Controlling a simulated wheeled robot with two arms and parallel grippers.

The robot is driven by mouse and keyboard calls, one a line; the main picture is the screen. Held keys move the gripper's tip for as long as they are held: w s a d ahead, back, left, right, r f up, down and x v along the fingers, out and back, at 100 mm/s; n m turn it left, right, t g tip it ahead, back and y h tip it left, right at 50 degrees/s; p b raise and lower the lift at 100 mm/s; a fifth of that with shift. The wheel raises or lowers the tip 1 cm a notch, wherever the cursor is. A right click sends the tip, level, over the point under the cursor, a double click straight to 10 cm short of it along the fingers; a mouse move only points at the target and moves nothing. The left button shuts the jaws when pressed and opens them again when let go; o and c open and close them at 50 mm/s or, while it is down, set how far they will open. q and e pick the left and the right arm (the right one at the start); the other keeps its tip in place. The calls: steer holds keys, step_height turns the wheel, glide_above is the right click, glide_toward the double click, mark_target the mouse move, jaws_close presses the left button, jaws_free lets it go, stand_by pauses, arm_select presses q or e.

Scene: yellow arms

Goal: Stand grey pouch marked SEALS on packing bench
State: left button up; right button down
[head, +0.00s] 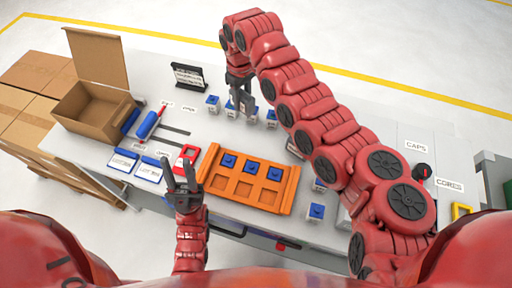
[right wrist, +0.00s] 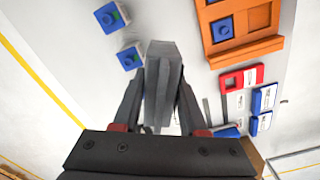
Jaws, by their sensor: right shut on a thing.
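The grey pouch (right wrist: 163,72) is upright between the fingers of my right gripper (right wrist: 160,100) in the right wrist view. No SEALS marking is readable on it. In the head view my right gripper (head: 240,88) is over the far middle of the packing bench (head: 150,72), with the pouch (head: 247,101) partly hidden by fingers and nearby blue-and-white pieces. I cannot tell whether the pouch touches the bench. My left gripper (head: 180,172) is open and empty above the near left part of the bench, beside the orange tray.
An orange tray (head: 283,208) with blue pieces sits mid-bench. Several blue-and-white pieces (head: 271,119) stand near my right gripper. A black sign stand (head: 189,76) is behind. An open cardboard box (head: 85,112), blue roller (head: 147,125) and red frame (head: 186,156) are left.

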steer(key=s+a+f+n+p, duration=0.1)
steer(key=s+f, duration=0.1)
steer(key=s, duration=0.4)
steer(key=s+a+f+n+p, duration=0.1)
steer(key=s+a+f+n, duration=0.1)
steer(key=s, duration=0.3)
steer(key=s+a+f+n+p, duration=0.1)
steer(key=s+f+p, duration=0.1)
steer(key=s, duration=0.4)
steer(key=shift+s+a+f+n, duration=0.3)
steer(key=shift+f+n, duration=0.1)
steer(key=shift+f, duration=0.1)
steer(key=shift+s+d+f, duration=0.1)
steer(key=shift+s+d, duration=0.05)
steer(key=shift+s, duration=0.05)
steer(key=shift+w+d, duration=0.25)
steer(key=b, duration=0.1)
glide_above(253, 141)
steer(key=shift+s+a+f, duration=0.3)
steer(key=shift+s+f, duration=0.1)
steer(key=shift+f, duration=0.35)
steer(key=shift+w+d+f, duration=0.1)
steer(key=shift+w+d, duration=0.25)
steer(key=shift+w, duration=0.15)
step_height(253, 141, down, 3)
steer(key=shift+r+p, duration=0.1)
steer(key=shift+p, duration=0.9)
steer(key=shift+a+f, duration=0.1)
steer(key=shift+f, duration=0.2)
